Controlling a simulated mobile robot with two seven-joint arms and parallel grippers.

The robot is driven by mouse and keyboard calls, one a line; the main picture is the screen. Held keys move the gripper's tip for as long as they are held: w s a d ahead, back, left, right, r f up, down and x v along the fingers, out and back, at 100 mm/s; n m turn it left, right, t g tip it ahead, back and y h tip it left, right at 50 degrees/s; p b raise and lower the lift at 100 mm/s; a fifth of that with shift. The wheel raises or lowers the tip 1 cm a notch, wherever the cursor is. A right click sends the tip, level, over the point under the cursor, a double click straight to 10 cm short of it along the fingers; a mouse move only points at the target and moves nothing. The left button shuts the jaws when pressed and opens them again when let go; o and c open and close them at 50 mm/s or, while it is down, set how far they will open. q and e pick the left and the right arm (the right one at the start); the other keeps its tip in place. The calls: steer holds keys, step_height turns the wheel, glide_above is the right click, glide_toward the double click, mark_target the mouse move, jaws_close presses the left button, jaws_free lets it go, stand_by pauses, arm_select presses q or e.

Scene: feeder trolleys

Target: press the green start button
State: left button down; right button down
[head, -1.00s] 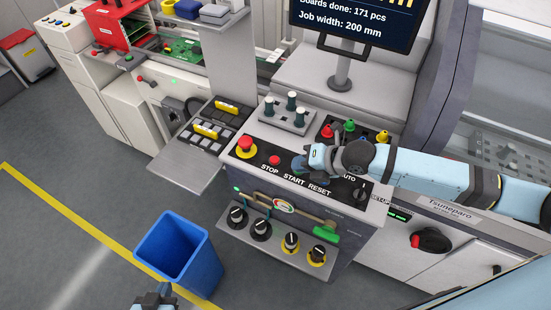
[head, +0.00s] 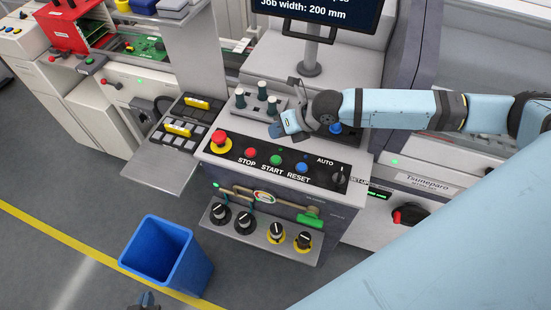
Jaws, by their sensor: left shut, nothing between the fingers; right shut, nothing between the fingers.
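The green start button (head: 276,160) sits on the black panel of the console (head: 208,158), above the label START. It is in plain view between the red stop button (head: 250,153) and the blue reset button (head: 301,167). My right gripper (head: 277,130) is shut and empty. It shows behind the button row, just above the green button in the picture, apart from it. My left gripper (head: 147,299) is only partly in view at the bottom edge, low by the blue bin, far from the panel; it is shut and empty.
A red mushroom button (head: 219,139) is at the panel's left and a black selector knob (head: 340,175) at its right. A grey block with pegs (head: 257,100) stands behind. Several dials (head: 245,222) line the lower shelf. A blue bin (head: 166,258) stands on the floor.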

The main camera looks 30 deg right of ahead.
steer(key=b, duration=0.5)
glide_above(277, 157)
step_height(277, 157, down, 7)
steer(key=shift+f, duration=0.55)
stand_by(0.7)
steer(key=shift+f+b, duration=0.15)
steer(key=shift+b, duration=0.15)
stand_by(0.3)
steer(key=shift+f, duration=0.25)
